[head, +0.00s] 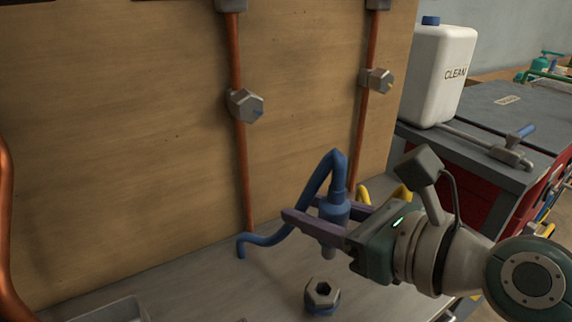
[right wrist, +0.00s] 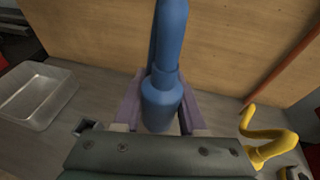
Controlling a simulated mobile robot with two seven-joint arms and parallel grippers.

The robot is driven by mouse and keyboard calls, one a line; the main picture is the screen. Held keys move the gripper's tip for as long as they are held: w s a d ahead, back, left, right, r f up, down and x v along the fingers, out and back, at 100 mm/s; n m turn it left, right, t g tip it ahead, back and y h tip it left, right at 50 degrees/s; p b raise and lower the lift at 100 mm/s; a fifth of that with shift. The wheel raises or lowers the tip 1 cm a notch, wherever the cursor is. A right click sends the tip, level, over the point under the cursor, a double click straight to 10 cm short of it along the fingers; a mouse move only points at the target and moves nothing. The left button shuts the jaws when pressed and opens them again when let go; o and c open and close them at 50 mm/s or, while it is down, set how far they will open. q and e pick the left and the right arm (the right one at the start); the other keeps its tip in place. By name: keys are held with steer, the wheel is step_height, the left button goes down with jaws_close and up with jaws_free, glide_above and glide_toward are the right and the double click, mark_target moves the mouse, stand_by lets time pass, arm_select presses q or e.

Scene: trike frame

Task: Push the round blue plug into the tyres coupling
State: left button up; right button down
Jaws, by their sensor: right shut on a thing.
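The round blue plug (head: 335,208) is upright between the purple fingers of my right gripper (head: 303,208), which is shut on it. Its grey tip points down, clear of the bench, and its blue hose (head: 280,238) arches from the top down to the bench. In the right wrist view the plug (right wrist: 162,104) stands between the fingers. A coupling (head: 322,297) with a grey hexagonal top, dark opening and blue ring stands on the bench, below and slightly left of the plug tip. No label is readable on it. My left gripper is not in view.
A wooden panel (head: 130,120) with copper pipes stands behind the bench. A yellow hose (right wrist: 265,142) lies to the right of the plug in the wrist view. A metal tray (right wrist: 38,95) sits at the left there. A white container (head: 438,75) stands on a cabinet at the right.

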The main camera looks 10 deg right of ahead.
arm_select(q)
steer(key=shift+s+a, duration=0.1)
arm_select(e)
steer(key=shift+a, duration=0.1)
arm_select(q)
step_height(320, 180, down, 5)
steer(key=b, duration=0.5)
arm_select(e)
step_height(320, 180, down, 6)
steer(key=shift+r, duration=0.1)
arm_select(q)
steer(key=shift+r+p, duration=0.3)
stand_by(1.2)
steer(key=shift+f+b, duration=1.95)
arm_select(e)
steer(key=shift+f, duration=2.1)
steer(key=shift+c, duration=1.9)
jaws_free()
steer(key=shift+r, duration=0.1)
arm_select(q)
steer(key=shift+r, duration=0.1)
